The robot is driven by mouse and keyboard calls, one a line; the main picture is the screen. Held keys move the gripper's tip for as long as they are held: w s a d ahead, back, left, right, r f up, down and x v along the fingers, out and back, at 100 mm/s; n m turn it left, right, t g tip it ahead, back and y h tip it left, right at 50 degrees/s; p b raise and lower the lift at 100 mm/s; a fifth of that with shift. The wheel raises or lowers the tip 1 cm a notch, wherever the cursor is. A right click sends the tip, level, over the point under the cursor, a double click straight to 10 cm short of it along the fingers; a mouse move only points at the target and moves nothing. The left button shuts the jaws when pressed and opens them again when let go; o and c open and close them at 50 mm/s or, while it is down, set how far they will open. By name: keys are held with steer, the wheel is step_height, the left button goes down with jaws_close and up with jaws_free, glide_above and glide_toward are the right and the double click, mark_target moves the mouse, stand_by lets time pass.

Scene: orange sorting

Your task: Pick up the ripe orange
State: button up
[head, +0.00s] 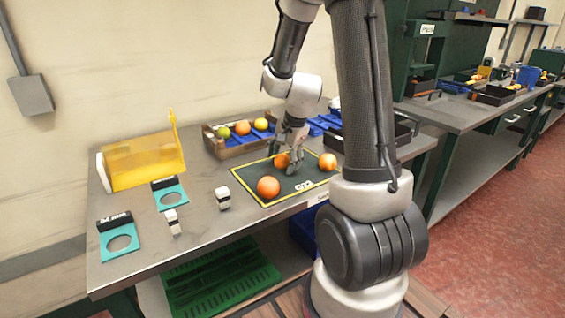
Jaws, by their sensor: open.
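Three orange fruits are on the dark mat with a yellow border (300,190) on the bench. One orange (268,187) lies at the front left of the mat. A second orange (282,160) is farther back, beside and partly behind my gripper's fingers. A third orange (328,161) sits at the right. I cannot tell from this view which one is the ripe one. My gripper (287,158) is open and points down low over the mat, close to the second orange. Whether it touches that orange is unclear.
A crate (215,149) with green and orange fruits stands behind the mat. A yellow translucent guard (145,160), teal ring plates (119,240) and small block-like items (223,198) are to the left. Another bench (440,112) stands at the right.

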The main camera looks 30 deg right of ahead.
steer(key=c, duration=1.1)
steer(key=shift+r, duration=0.1)
